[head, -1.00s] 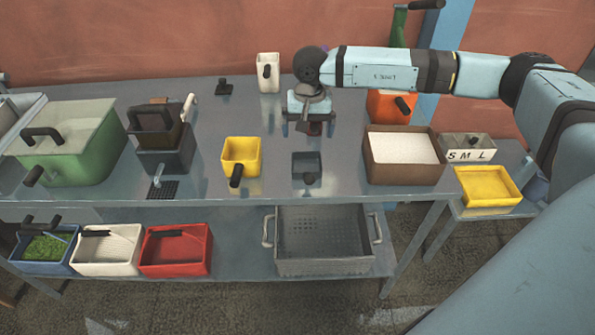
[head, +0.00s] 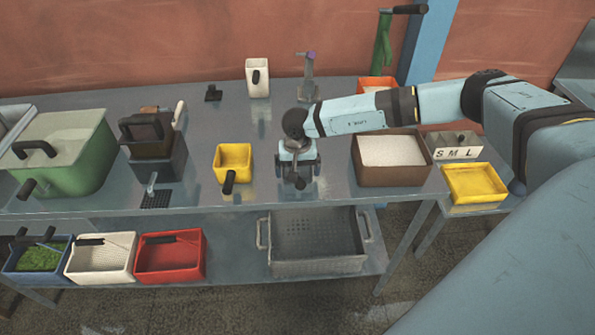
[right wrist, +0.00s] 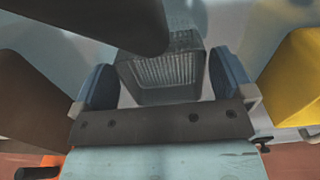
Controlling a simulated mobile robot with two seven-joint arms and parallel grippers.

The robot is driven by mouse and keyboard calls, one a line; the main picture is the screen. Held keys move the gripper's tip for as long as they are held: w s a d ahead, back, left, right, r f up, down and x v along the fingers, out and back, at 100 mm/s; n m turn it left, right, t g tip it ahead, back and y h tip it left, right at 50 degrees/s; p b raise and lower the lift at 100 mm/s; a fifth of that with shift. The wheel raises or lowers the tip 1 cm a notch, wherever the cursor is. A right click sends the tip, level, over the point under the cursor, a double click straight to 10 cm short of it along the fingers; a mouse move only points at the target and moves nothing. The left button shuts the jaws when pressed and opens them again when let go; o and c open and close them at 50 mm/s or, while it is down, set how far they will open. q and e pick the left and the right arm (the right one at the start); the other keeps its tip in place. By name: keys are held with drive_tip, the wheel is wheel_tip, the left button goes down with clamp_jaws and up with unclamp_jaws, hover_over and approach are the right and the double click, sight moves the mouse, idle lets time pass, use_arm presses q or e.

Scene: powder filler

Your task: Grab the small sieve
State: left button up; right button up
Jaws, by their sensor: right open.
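The small sieve is a small grey box with a mesh face and a dark handle. In the right wrist view the sieve (right wrist: 160,78) lies between the two blue fingers of my right gripper (right wrist: 165,76), with its black handle (right wrist: 115,22) across the upper part. The fingers are apart, one on each side of it, and I cannot tell whether they touch it. In the head view my right gripper (head: 298,168) is over the sieve's spot on the table and hides most of it. My left gripper is not in view.
A yellow container (head: 233,160) stands left of my right gripper and a brown box (head: 368,173) of white powder stands right of it. A green pot (head: 65,165) is at the left. A perforated metal basket (head: 315,262) is on the lower shelf.

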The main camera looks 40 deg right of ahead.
drive_tip(key=shift+f, duration=0.4)
drive_tip(key=shift+c, duration=0.5)
drive_tip(key=c, duration=0.6)
drive_tip(key=shift+c, duration=0.2)
drive_tip(key=shift+r, duration=0.1)
